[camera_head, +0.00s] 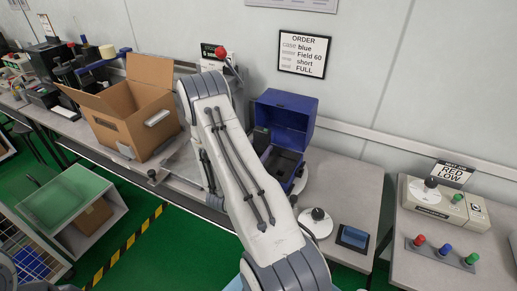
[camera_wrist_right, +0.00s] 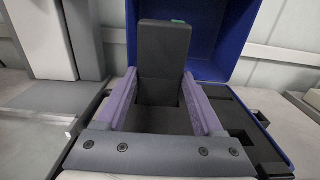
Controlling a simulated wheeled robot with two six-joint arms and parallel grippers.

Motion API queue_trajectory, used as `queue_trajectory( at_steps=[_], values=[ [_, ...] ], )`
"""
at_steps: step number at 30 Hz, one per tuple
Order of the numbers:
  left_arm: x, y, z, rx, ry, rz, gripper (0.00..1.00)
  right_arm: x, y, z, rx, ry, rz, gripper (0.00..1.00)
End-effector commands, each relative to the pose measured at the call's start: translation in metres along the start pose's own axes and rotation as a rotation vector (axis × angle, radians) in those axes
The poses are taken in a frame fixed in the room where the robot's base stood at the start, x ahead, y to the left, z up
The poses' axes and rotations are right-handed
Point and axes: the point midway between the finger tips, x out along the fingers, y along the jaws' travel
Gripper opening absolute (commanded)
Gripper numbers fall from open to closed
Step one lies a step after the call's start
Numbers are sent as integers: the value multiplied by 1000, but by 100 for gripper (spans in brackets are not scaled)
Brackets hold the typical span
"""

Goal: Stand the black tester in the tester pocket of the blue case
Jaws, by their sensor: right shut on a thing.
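The blue case (camera_head: 287,112) stands open on the bench, lid raised at the back; its lid also shows in the right wrist view (camera_wrist_right: 218,30). Its inside is dark, with cut-outs at the right (camera_wrist_right: 235,117). The black tester (camera_wrist_right: 163,55) is upright between the purple fingers of my right gripper (camera_wrist_right: 160,85), which is shut on it. The tester's lower end is over or in a dark opening of the case; I cannot tell how deep. My left gripper is out of view.
An open cardboard box (camera_head: 135,110) stands left of my arm. A round white base with a black knob (camera_head: 317,215) and a blue-topped pad (camera_head: 353,238) lie in front of the case. An order sign (camera_head: 303,53) hangs behind. A second bench (camera_head: 430,245) is at right.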

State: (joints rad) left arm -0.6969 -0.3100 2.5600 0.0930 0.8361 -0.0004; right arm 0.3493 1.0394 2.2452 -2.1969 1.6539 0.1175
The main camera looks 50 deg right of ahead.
Motion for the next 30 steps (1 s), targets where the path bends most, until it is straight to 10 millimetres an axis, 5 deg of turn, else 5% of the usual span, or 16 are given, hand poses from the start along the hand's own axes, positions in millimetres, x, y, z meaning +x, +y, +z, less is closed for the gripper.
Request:
queue_trajectory(
  at_steps=[5,6,8,19,30],
  values=[
    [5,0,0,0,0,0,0,0,0,-5,1,-1,0,0],
    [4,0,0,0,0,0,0,0,0,-4,1,-1,0,77],
    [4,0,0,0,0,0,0,0,0,-4,1,-1,0,100],
    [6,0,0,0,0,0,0,-10,1,-6,0,2,3,100],
    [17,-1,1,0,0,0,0,-80,2,-6,-2,0,7,100]
  ],
)
